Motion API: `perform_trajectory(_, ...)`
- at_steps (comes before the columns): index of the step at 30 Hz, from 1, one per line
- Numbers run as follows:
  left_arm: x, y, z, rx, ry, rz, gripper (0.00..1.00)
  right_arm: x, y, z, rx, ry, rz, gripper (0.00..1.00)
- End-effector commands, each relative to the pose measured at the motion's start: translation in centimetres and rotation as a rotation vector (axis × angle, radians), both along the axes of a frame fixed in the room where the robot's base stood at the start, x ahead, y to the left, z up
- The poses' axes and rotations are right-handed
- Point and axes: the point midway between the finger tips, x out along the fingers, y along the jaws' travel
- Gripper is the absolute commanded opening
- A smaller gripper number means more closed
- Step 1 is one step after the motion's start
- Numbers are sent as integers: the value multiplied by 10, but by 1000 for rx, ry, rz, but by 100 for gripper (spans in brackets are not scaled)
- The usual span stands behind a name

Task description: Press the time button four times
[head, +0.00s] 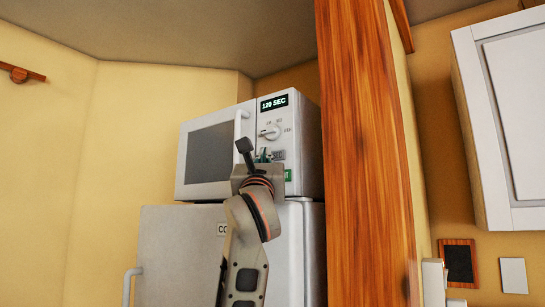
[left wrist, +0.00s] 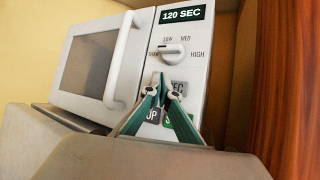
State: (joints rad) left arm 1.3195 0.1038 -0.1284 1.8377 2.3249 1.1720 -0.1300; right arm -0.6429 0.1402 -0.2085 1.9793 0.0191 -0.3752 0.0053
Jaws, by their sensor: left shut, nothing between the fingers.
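The white microwave (head: 210,150) has a control panel on its right side with a display (head: 274,103) that reads 120 SEC, also clear in the left wrist view (left wrist: 187,14). Below the dial is a grey button (left wrist: 180,87) whose visible letters end in "EC"; it also shows in the head view (head: 279,155). My left gripper (left wrist: 162,78) is shut and empty, its tips at the left edge of this button and hiding part of it. I cannot tell whether they touch it. In the head view the left gripper (head: 263,154) is partly hidden by my wrist. My right gripper is not in view.
The dial (left wrist: 173,55) sits above the tips. A grey button (left wrist: 153,116) and a green button (head: 288,175) lie lower, partly covered. The microwave stands on a fridge (head: 165,240). A wooden panel (head: 360,150) rises close on the right.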

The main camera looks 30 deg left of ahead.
Motion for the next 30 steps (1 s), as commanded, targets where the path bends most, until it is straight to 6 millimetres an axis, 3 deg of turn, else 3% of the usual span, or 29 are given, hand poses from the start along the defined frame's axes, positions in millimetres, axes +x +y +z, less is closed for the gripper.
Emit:
perform_trajectory(18,-47,4,1,0,-1,1,0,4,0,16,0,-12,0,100)
perform_trajectory(30,-50,4,0,0,-1,0,0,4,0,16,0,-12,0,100)
